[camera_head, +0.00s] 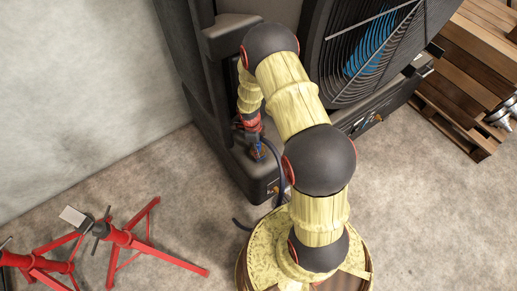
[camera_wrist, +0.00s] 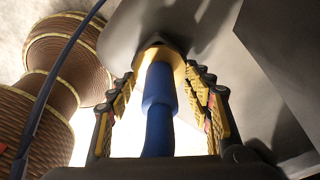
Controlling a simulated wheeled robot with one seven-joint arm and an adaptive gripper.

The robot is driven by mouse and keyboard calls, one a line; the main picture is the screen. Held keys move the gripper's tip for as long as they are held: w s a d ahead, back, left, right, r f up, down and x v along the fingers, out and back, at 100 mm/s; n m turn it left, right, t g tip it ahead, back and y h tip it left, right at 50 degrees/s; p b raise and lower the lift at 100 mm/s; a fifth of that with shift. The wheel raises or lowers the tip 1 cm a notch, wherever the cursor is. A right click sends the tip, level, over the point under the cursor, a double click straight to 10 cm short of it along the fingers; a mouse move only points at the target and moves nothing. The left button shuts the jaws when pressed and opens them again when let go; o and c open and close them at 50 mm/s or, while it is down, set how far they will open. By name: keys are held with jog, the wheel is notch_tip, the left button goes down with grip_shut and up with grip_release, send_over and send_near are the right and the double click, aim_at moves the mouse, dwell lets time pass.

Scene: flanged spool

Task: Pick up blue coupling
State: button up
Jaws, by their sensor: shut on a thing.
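The blue coupling (camera_wrist: 160,110) shows in the middle of the wrist view as a stepped blue cylinder. A yellow collar is at its far end, close to a grey surface. My gripper (camera_wrist: 161,85) has its yellow-and-black fingers on both sides of the coupling and is shut on it. In the head view my gripper (camera_head: 256,146) is small and low beside the dark machine, with a bit of blue at its tip. The finger contact is partly hidden there.
A dark fan unit (camera_head: 365,50) stands behind my arm, with a wooden pallet (camera_head: 455,85) to its right. Red stands (camera_head: 125,240) are at lower left. A dark blue cable (camera_wrist: 50,90) crosses the wrist view beside a brown ribbed, spool-shaped body (camera_wrist: 55,95).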

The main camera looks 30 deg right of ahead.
aim_at(260, 151)
jog(key=r, duration=0.1)
jog(key=r+p, duration=0.1)
jog(key=r, duration=0.1)
jog(key=shift+s+r, duration=0.3)
jog(key=shift+s, duration=0.05)
jog(key=s+p, duration=0.1)
jog(key=s, duration=1.6)
jog(key=shift+s+d+f, duration=0.15)
jog(key=shift+d, duration=0.15)
